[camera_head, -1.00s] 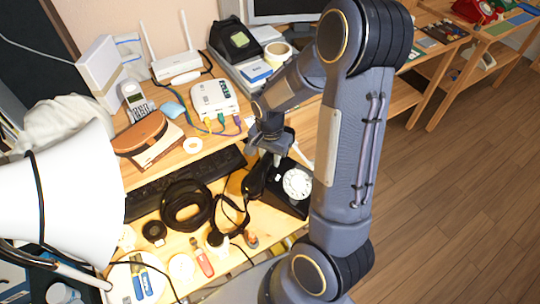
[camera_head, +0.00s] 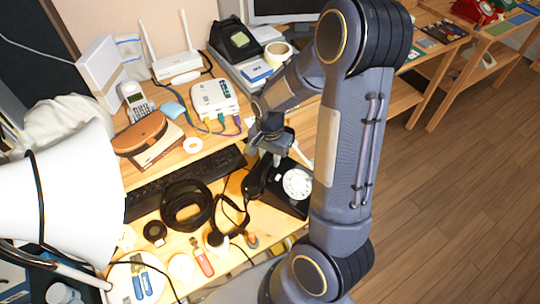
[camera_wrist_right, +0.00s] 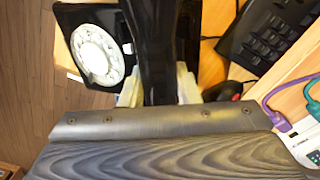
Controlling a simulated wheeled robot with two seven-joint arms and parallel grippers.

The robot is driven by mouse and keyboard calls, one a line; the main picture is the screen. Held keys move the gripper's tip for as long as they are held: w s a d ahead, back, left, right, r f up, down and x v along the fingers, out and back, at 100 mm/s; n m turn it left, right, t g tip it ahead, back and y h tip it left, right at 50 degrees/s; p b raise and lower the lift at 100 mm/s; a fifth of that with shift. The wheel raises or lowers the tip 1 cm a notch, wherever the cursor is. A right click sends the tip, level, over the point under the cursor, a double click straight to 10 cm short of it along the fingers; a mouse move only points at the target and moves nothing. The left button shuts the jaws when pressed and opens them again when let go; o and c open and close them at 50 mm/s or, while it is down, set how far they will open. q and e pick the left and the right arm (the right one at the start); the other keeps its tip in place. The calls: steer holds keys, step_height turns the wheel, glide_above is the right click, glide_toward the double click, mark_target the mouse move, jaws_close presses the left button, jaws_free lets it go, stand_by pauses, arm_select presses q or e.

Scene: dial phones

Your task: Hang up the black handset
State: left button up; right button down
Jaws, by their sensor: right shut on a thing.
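The black dial phone (camera_head: 289,200) with a white dial stands on the desk beneath my right arm. Its dial also shows in the right wrist view (camera_wrist_right: 97,55). My right gripper (camera_head: 268,148) is above the phone's far left side, shut on the black handset (camera_head: 256,180). In the right wrist view the handset (camera_wrist_right: 152,45) runs between the two pale fingertips, beside the dial and along the phone's edge. The gripper and arm partly hide the phone and its cradle, so I cannot tell whether the handset touches the cradle. My left gripper is not in view.
A white box with plugged cables (camera_head: 214,98) stands behind. A white lamp shade (camera_head: 60,200) fills the near left. The floor (camera_head: 455,200) at right is clear.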

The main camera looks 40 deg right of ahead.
steer(key=shift+f+b, duration=0.9)
steer(key=shift+f, duration=0.15)
steer(key=c, duration=1)
jaws_free()
steer(key=shift+r+p, duration=0.45)
steer(key=shift+r, duration=3.45)
steer(key=s+a+r+n+t+y+p, duration=0.1)
steer(key=s+a+r+n+t, duration=0.1)
steer(key=s+a+r+n, duration=0.1)
steer(key=s+a+r+n+t+y, duration=0.1)
steer(key=s+a+r+n, duration=0.3)
steer(key=s+r, duration=0.2)
steer(key=s+a+r+n+t+y+p, duration=0.1)
steer(key=s+a+r+n+t, duration=0.1)
steer(key=s+a+r+n, duration=0.2)
steer(key=shift+s+a+r+t+y+p, duration=0.1)
steer(key=shift+s+a+t+y+p, duration=0.1)
steer(key=shift+s, duration=0.25)
steer(key=shift+s+a+r+t+y+p, duration=0.1)
steer(key=shift+s+y+p, duration=0.1)
steer(key=shift+s, duration=0.25)
